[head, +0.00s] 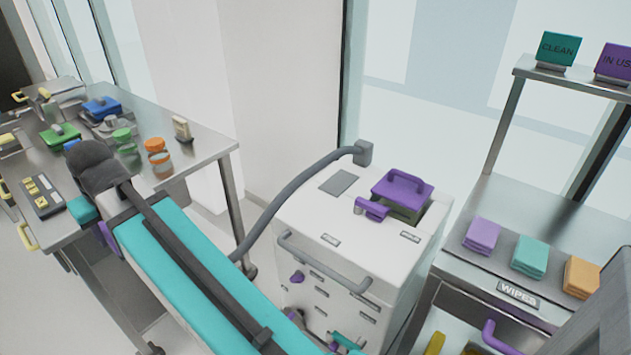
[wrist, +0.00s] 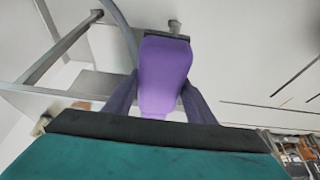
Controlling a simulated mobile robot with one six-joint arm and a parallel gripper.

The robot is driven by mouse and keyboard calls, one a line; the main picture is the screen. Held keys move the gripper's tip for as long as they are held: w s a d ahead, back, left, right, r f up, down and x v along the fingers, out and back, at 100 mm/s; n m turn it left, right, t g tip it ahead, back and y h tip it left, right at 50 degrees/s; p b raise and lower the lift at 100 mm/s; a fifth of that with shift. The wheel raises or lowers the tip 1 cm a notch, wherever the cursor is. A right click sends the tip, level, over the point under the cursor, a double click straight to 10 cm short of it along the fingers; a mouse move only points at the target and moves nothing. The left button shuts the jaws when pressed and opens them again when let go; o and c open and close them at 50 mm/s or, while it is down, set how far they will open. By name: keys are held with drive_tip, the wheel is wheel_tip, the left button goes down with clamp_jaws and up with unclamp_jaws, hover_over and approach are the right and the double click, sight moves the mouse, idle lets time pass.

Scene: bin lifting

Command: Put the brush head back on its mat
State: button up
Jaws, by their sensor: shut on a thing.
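In the wrist view, my gripper (wrist: 160,98) is shut on a smooth purple piece (wrist: 163,65), probably the brush head. Its rounded broad end points away from the camera and it narrows between the two dark fingers. In the head view my teal-covered arm crosses the lower left, and I cannot clearly make out the gripper or the held piece. I cannot tell which surface is the brush head's mat.
A white cart (head: 330,215) with a purple handled lid (head: 403,187) and grey hose (head: 295,185) stands in the middle. A steel table (head: 200,145) with several small items is at left. Folded wipes (head: 481,235) lie on the right bench.

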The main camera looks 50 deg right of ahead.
drive_tip(key=shift+a, duration=0.1)
drive_tip(key=shift+w+d, duration=0.2)
drive_tip(key=shift+d, duration=0.25)
drive_tip(key=d+f+p, duration=0.1)
drive_tip(key=d+f, duration=0.1)
drive_tip(key=d, duration=3.3)
drive_tip(key=s+d+f, duration=0.1)
drive_tip(key=s+d, duration=0.5)
drive_tip(key=d, duration=0.5)
drive_tip(key=s+d+f, duration=0.1)
drive_tip(key=s+d, duration=0.5)
drive_tip(key=d, duration=0.5)
drive_tip(key=s+d+f+p, duration=0.1)
drive_tip(key=s+d, duration=0.5)
drive_tip(key=d, duration=0.5)
drive_tip(key=shift+s, duration=0.3)
drive_tip(key=shift+f+p, duration=0.45)
drive_tip(key=shift+f, duration=2.6)
